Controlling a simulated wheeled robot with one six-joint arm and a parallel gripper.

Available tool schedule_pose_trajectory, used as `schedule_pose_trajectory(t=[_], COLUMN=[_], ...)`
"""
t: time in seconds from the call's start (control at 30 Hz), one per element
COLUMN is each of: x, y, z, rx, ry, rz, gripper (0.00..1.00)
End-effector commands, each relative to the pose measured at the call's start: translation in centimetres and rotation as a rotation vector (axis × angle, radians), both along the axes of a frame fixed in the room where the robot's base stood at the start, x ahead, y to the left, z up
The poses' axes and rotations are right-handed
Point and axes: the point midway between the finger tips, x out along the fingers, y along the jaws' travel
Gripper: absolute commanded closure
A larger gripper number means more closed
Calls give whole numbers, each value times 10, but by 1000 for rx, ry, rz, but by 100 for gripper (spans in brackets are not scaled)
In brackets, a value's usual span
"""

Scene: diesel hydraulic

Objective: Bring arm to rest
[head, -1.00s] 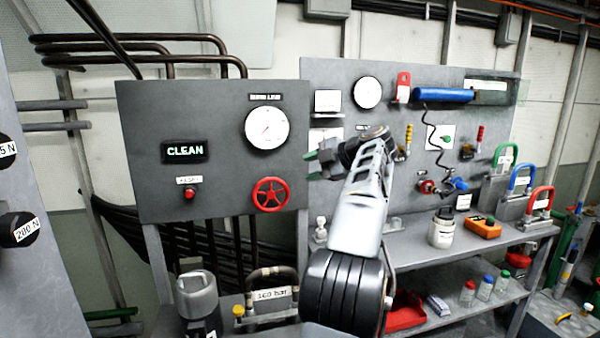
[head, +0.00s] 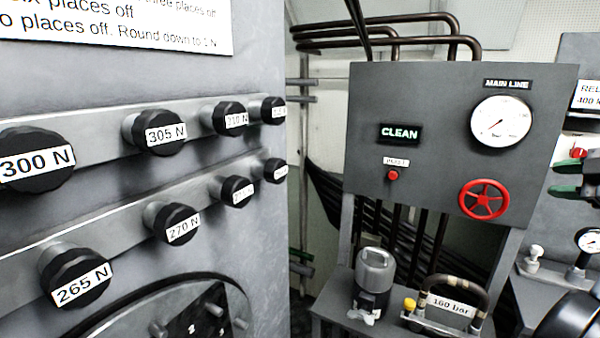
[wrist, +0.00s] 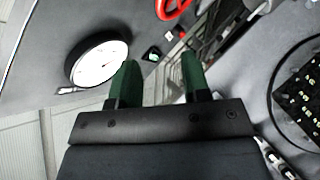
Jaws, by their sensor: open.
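My gripper (wrist: 158,82) shows in the wrist view with its two green fingers apart and nothing between them. Beyond the fingers are the grey gauge panel, a white round gauge (wrist: 97,62) and part of a red handwheel (wrist: 172,8).
A grey panel (head: 440,100) carries a CLEAN display (head: 400,133), a MAIN LINE gauge (head: 501,123), a red button (head: 392,175) and a red handwheel (head: 483,200). A grey cabinet (head: 130,75) with labelled black knobs (head: 165,133) fills the left. A bench below holds a 160 bar handle (head: 452,305).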

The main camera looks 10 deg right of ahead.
Motion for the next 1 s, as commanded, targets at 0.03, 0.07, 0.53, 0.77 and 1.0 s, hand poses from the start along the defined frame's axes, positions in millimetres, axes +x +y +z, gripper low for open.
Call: schedule_pose_trajectory(t=[0.03,0.07,0.53,0.77,1.0], x=[0,-1,37,25,-14], y=[-5,-9,105,273,379], z=[-3,-8,-194,-253,-274], rx=[75,139,1144,1007,733], ry=[17,33,567,721,807], rz=[-60,-108,-1136,-1303,-1060], gripper=[57,57,57,57,57])
